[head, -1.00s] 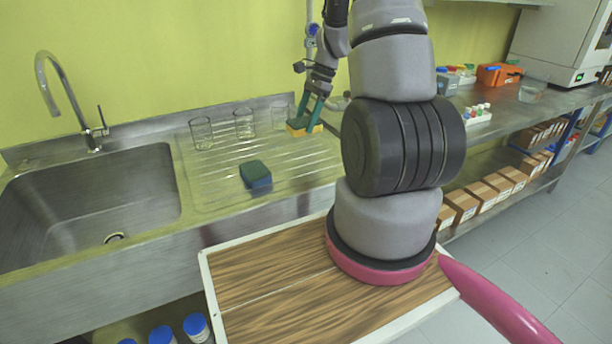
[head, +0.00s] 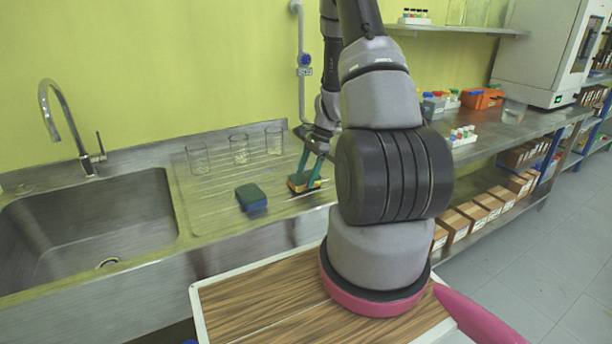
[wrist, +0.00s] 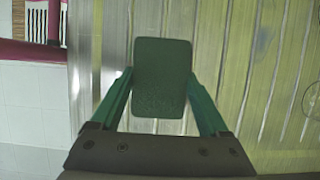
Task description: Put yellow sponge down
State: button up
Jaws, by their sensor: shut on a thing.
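The yellow sponge (head: 308,181) has a dark green top and is held between the green fingers of my gripper (head: 311,172). It is at the right part of the ribbed steel drainboard (head: 215,214), low over it; I cannot tell whether it touches. In the wrist view the green face of the sponge (wrist: 161,78) fills the space between the fingers of my gripper (wrist: 163,92), with the ribbed metal behind it. Its yellow side is hidden there. A blue sponge with a dark green top (head: 251,198) lies on the drainboard to the left of the held one.
Several glass beakers (head: 239,149) stand along the back of the drainboard. The sink basin (head: 90,228) with its tap (head: 72,130) is at the left. A steel bench (head: 490,135) with racks and an orange box (head: 482,98) extends right. Front-middle drainboard is clear.

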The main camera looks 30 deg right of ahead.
jog(key=shift+f, duration=0.1)
jog(key=o, duration=1.5)
jog(key=shift+c, duration=0.2)
